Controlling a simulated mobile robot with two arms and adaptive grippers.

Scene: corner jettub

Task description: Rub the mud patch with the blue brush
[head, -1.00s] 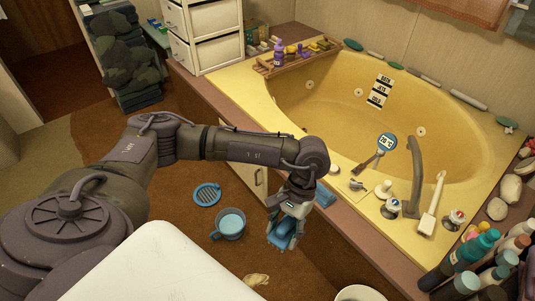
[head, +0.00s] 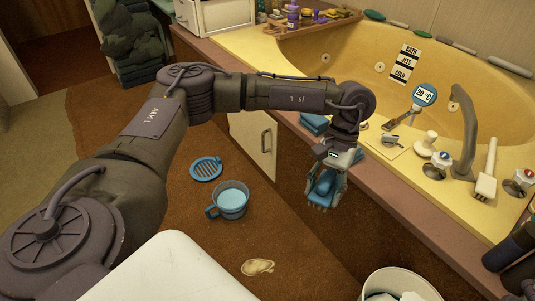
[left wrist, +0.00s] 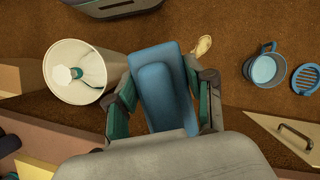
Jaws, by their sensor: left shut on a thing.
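The mud patch (head: 257,267) is a small pale tan smear on the brown carpet, low in the middle of the head view; it also shows in the left wrist view (left wrist: 203,47). My left gripper (head: 324,200) is shut on the blue brush (head: 322,187), beside the tub's front. In the left wrist view the brush (left wrist: 158,85) sits between both fingers, its underside hidden. The brush is held above the floor, up and to the right of the patch in the head view, apart from it. My right gripper is not in view.
A blue mug (head: 230,200) of water and a round blue grate (head: 206,168) are on the carpet left of the brush. A white bucket (head: 402,285) stands at the lower right. The yellow tub (head: 350,70) and its wooden surround bound the right. Carpet around the patch is clear.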

